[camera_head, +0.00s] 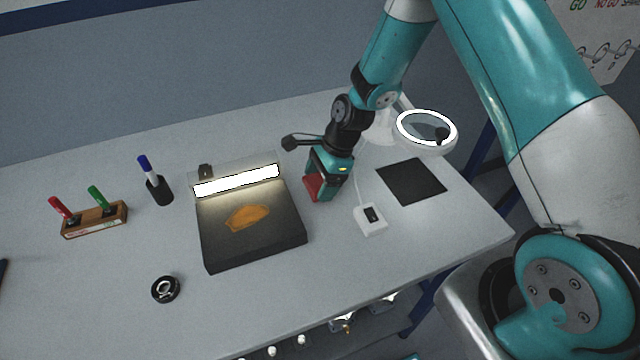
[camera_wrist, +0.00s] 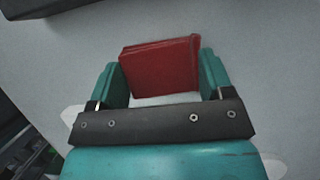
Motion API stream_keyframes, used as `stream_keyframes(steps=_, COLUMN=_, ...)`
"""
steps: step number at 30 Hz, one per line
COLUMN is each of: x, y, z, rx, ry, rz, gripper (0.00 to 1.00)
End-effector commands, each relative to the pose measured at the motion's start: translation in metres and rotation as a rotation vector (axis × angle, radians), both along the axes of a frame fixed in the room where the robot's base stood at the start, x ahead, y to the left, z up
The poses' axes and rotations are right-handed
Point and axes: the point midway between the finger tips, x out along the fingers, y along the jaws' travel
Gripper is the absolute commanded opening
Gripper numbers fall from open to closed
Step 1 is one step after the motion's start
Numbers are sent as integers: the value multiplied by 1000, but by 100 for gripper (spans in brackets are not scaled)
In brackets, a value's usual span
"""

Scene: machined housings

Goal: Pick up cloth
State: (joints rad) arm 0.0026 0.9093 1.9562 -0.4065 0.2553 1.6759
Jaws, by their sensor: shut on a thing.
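The cloth (camera_head: 313,185) is a folded red block-like piece, partly hidden by my gripper in the head view. My gripper (camera_head: 325,190) points down at the table, right of the black lit plate. In the wrist view the red cloth (camera_wrist: 160,66) sits between the two teal fingers of my gripper (camera_wrist: 159,78), which are shut on its sides. I cannot tell whether the cloth touches the table.
A black plate (camera_head: 270,245) with a light bar and an orange part is left of my gripper. A ring-light magnifier (camera_head: 428,148), a dark mat (camera_head: 400,190) and a small white device (camera_head: 370,219) are to the right. A pen rack (camera_head: 95,222) and pen cup (camera_head: 160,190) stand left.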

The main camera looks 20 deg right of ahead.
Motion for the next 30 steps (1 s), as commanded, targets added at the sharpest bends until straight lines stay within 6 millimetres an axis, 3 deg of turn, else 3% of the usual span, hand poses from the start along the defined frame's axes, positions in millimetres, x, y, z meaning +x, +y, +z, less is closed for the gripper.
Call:
stream_keyframes(steps=5, x=2, y=0, z=35, rx=0, ry=-8, rz=0, gripper=51)
stream_keyframes(steps=12, x=1, y=0, z=110, rx=0, ry=-8, rz=0, gripper=51)
stream_keyframes(steps=18, x=1, y=0, z=159, rx=0, ry=-5, rz=0, gripper=51)
stream_keyframes(steps=24, x=0, y=0, z=185, rx=0, ry=-2, rz=-1, gripper=51)
stream_keyframes(steps=30, x=0, y=0, z=190, rx=0, ry=1, rz=-1, gripper=51)
